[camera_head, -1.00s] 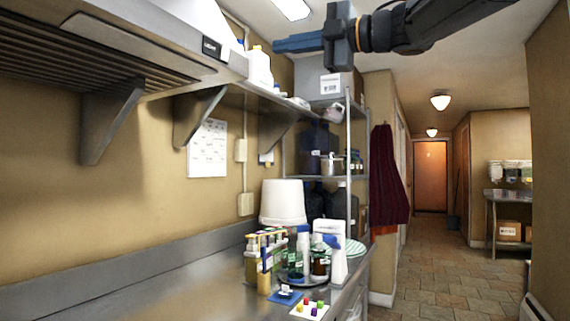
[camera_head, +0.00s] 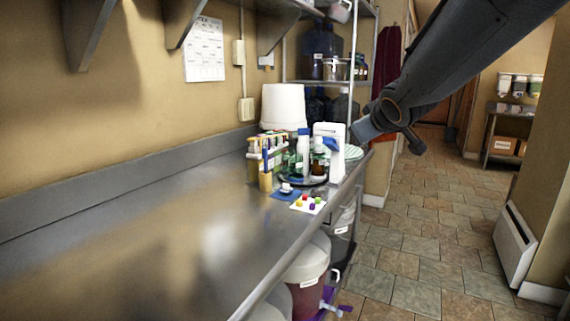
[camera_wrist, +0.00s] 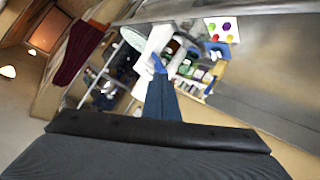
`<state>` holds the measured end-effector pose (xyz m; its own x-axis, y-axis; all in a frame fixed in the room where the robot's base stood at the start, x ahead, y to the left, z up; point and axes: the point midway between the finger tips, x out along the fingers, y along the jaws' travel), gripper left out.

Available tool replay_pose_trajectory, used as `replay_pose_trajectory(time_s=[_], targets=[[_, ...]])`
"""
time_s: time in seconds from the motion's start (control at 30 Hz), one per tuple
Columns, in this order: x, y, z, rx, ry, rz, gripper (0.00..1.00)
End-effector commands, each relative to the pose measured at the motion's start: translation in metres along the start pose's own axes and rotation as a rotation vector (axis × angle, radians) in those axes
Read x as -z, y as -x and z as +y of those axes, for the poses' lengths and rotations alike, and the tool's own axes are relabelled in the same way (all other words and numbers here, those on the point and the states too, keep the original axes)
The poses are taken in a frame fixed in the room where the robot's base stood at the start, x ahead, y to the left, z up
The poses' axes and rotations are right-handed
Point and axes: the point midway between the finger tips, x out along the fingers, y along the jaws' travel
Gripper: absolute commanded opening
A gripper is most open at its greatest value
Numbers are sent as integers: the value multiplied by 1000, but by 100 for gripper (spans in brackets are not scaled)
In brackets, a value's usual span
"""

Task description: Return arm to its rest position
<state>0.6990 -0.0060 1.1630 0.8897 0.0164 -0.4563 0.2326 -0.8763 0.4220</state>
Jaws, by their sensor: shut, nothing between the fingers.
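My dark arm comes in from the upper right of the head view. My gripper (camera_head: 362,130) is at its lower left end, beside the far end of the steel counter and overlapping the shelf rack in the picture. In the wrist view its blue fingers (camera_wrist: 157,72) are together with nothing between them. I cannot tell how far the gripper is from the items on the counter.
The steel counter (camera_head: 150,215) is clear at the near end. Bottles, a white bucket (camera_head: 283,106) and a card with colored caps (camera_head: 308,204) crowd its far end. Buckets (camera_head: 307,262) stand below. Tiled floor (camera_head: 420,245) is open at right.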

Motion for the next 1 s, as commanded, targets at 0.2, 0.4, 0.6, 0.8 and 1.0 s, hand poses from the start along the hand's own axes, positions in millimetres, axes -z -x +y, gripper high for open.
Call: replay_pose_trajectory(time_s=[0.2,0.4,0.6,0.8,1.0], targets=[[-141,17,-59,68,-170,-363,0],[-251,69,-123,146,-311,-692,0],[-321,131,-178,222,-419,-957,0],[-345,163,-202,259,-466,-1072,0],[-346,164,-203,261,-469,-1077,0]])
